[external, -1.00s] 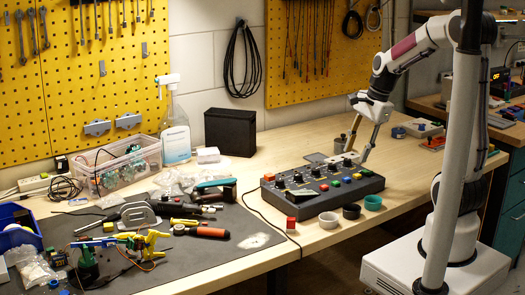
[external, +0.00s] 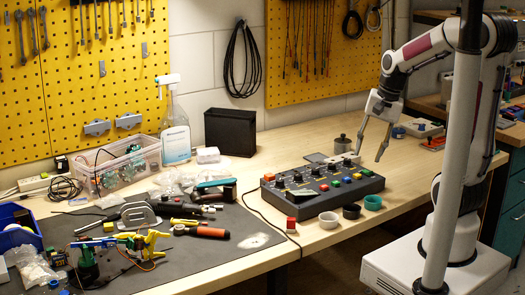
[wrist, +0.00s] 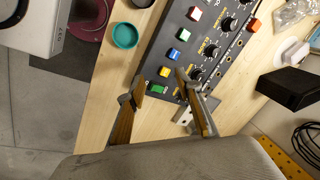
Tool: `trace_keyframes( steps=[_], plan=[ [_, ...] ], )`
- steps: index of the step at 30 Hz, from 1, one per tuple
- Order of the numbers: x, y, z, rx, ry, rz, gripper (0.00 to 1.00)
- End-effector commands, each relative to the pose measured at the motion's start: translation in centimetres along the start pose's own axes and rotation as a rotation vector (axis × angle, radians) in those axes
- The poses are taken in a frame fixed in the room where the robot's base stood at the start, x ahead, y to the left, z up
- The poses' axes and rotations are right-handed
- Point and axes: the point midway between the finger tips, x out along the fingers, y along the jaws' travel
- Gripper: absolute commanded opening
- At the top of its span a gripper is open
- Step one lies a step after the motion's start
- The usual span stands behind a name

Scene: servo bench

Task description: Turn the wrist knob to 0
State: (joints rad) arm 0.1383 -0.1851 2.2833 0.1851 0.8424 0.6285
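The dark control box (external: 325,198) stands on the wooden bench with a row of black knobs along its back and coloured buttons in front. In the wrist view a few knobs show, such as one (wrist: 212,50) in the middle and one (wrist: 195,74) nearest my right finger.
Tools cover the dark mat (external: 235,262) at left. A black box (external: 230,131) stands at the back.

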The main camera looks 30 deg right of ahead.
Motion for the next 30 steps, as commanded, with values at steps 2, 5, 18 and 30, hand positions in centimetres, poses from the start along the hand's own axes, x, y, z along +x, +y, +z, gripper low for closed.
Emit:
trace_keyframes(
  steps=[2, 5, 18, 30],
  plan=[
    [-0.3, 0.3, 0.3, -0.048, 0.006, 0.001, 0.35],
    [-0.6, 0.6, 0.6, -0.112, 0.013, 0.004, 0.35],
    [-2.1, 2.4, 2.3, -0.397, 0.051, 0.018, 0.35],
    [-3.5, 3.9, 3.7, -0.626, 0.095, 0.031, 0.35]
  ],
)
